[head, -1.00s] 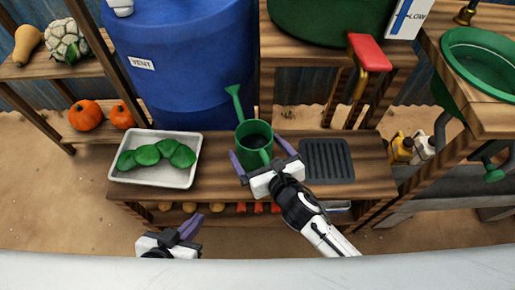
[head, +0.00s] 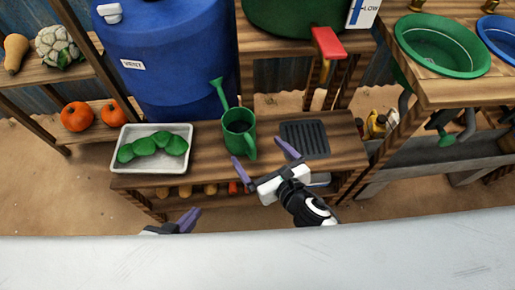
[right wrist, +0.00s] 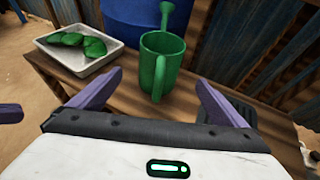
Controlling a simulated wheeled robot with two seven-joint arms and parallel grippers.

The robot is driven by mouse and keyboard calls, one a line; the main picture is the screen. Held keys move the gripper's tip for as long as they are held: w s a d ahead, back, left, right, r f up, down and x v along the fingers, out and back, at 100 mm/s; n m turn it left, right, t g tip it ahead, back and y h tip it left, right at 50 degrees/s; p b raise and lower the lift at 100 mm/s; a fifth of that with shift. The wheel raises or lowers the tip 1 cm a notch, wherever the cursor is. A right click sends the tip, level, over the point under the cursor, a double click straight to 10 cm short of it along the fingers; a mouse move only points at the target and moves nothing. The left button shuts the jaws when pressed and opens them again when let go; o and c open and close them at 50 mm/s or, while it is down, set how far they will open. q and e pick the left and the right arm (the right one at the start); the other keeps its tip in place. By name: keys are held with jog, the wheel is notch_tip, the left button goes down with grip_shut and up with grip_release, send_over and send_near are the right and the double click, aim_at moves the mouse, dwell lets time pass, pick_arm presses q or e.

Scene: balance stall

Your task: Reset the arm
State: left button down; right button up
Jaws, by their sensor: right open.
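My right gripper (head: 268,161) is open and empty, in front of the bench's near edge. Its two purple fingers also show in the right wrist view (right wrist: 155,98), spread with nothing between them. A green watering can (head: 239,127) stands upright on the wooden bench, just beyond the right fingertips and apart from them. It also shows in the right wrist view (right wrist: 160,60). My left gripper (head: 184,219) is low at the front, mostly hidden by a pale surface at the bottom of the head view. Only its purple finger area shows, so its opening is unclear.
A white tray (head: 118,167) with several green pieces stands left on the bench (head: 205,158). A dark slotted mat (head: 305,139) lies right. A blue barrel (head: 170,70) is behind. A red lever (head: 327,42) and green basin (head: 442,45) are further right.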

pick_arm(q)
jog(key=shift+w+r, duration=0.1)
jog(key=shift+w, duration=0.2)
pick_arm(e)
jog(key=s+d+r+m+g+h, duration=0.1)
jog(key=s+d+m+g+h, duration=0.15)
jog(key=d+m, duration=0.65)
jog(key=s+d+r+m+g+h, duration=0.1)
jog(key=s+d+r+m+h, duration=0.3)
jog(key=m, duration=1)
jog(key=s+d+r+m+g+y, duration=0.1)
jog(key=s+d+m+g, duration=0.45)
jog(key=s+m, duration=0.9)
pick_arm(q)
jog(key=r+p, duration=0.2)
jog(key=p, duration=0.1)
jog(key=shift+s+a+r, duration=0.2)
jog(key=shift+s, duration=0.05)
pick_arm(e)
jog(key=w+a+f+m+t+y, duration=0.1)
jog(key=w+a+f+t+y, duration=0.1)
jog(key=w+a+f+t, duration=0.3)
jog(key=shift+w+a+f, duration=0.3)
jog(key=shift+w+f, duration=0.05)
jog(key=shift+f, duration=0.55)
jog(key=shift+y, duration=0.25)
